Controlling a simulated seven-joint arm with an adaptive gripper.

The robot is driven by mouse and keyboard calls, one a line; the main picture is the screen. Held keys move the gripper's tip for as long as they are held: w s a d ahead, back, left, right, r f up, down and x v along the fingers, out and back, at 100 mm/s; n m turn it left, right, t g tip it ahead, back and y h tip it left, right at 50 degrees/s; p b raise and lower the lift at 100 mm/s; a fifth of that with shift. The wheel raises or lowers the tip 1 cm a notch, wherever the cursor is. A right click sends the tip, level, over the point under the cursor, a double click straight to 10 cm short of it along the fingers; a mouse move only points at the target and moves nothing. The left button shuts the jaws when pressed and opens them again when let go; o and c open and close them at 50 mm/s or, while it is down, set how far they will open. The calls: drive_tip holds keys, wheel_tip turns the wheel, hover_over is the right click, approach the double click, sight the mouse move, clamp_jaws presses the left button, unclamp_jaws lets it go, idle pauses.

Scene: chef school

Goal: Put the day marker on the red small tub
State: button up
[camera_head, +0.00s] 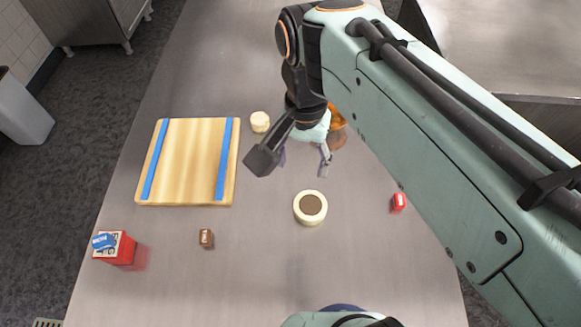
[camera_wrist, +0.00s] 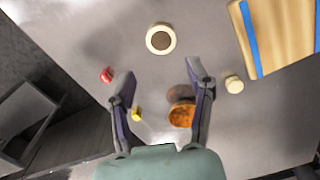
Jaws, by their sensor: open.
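A red small tub (camera_head: 126,252) stands at the front left of the counter. A small blue block with pale lettering (camera_head: 103,241), which looks like a day marker, rests on its top. Other small marker-like blocks lie apart: a brown one (camera_head: 206,238) right of the tub, a red one (camera_head: 398,202) at the right, also in the wrist view (camera_wrist: 106,75), and a yellow one (camera_wrist: 137,113) in the wrist view. I cannot read their labels. My gripper (camera_head: 304,159) is open and empty above the counter, well away from the tub; its fingers also show in the wrist view (camera_wrist: 160,79).
A wooden board (camera_head: 190,160) with two blue strips lies at the left. An orange-brown round object (camera_wrist: 181,115) is partly hidden.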

drive_tip(key=s+d+f+n, duration=0.4)
drive_tip(key=s+d, duration=0.3)
drive_tip(key=s, duration=0.4)
drive_tip(key=shift+s+d+f+y, duration=0.2)
drive_tip(key=shift+f+y, duration=0.1)
drive_tip(key=shift+f, duration=0.2)
